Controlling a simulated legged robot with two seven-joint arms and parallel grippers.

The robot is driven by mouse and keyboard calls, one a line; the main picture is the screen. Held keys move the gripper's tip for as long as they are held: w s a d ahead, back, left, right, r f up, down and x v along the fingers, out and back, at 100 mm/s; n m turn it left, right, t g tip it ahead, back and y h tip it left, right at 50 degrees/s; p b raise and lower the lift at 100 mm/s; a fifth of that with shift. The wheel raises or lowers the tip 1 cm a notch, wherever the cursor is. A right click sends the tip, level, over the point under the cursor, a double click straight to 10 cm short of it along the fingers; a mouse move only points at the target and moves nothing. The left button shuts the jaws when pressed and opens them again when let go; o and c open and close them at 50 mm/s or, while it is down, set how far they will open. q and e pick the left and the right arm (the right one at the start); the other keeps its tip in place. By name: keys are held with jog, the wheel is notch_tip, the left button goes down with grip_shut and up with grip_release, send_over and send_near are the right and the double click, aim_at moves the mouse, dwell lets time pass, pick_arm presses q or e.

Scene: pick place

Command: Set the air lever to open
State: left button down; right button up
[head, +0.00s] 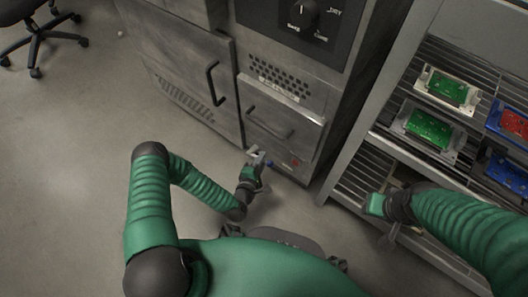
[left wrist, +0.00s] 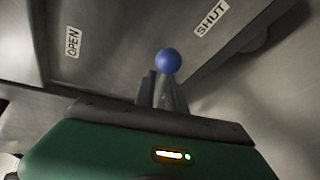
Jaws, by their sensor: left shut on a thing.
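The air lever, with a round blue knob, shows in the left wrist view (left wrist: 168,62) between an OPEN label (left wrist: 73,42) on the left and a SHUT label (left wrist: 211,19) on the right. In the head view, my left gripper (head: 257,160) is at the low front of the grey metal machine, by a small blue spot. It is shut on the lever; its fingers show just below the knob in the left wrist view. The lever's base is hidden. My right gripper (head: 376,205) is over the rack's lower shelf, and its fingers cannot be made out.
The grey machine (head: 185,65) has a door with a black handle (head: 214,83) and a drawer handle (head: 270,124) above my left gripper. A wire rack (head: 348,140) on the right holds green (head: 428,128) and blue circuit boards. A chair (head: 38,38) stands far left on open floor.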

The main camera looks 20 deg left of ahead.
pick_arm(q)
jog(key=shift+s+a+r+n+g+h+p, duration=0.1)
jog(key=shift+a+r+n+g+h+p, duration=0.2)
jog(key=shift+r+n+p, duration=0.35)
jog(key=shift+a+r+n+g+h+p, duration=0.2)
jog(key=shift+a+n+g+h+p, duration=0.15)
jog(key=shift+n, duration=0.3)
jog(key=shift+w+a+r+n+h, duration=0.25)
jog(key=shift+n+h, duration=0.2)
jog(key=shift+n, duration=0.15)
jog(key=shift+w+a+r+n+g+h, duration=0.2)
jog(key=shift+a+r+n+g+h, duration=0.2)
jog(key=shift+n+h, duration=0.3)
pick_arm(e)
jog(key=shift+w+v, duration=0.15)
jog(key=shift+v, duration=0.5)
jog(key=shift+w+v, duration=0.15)
jog(key=shift+v, duration=0.5)
pick_arm(q)
jog(key=shift+a, duration=0.1)
pick_arm(e)
jog(key=shift+r, duration=0.1)
pick_arm(q)
jog(key=c, duration=1.4)
grip_release()
jog(key=shift+w, duration=0.1)
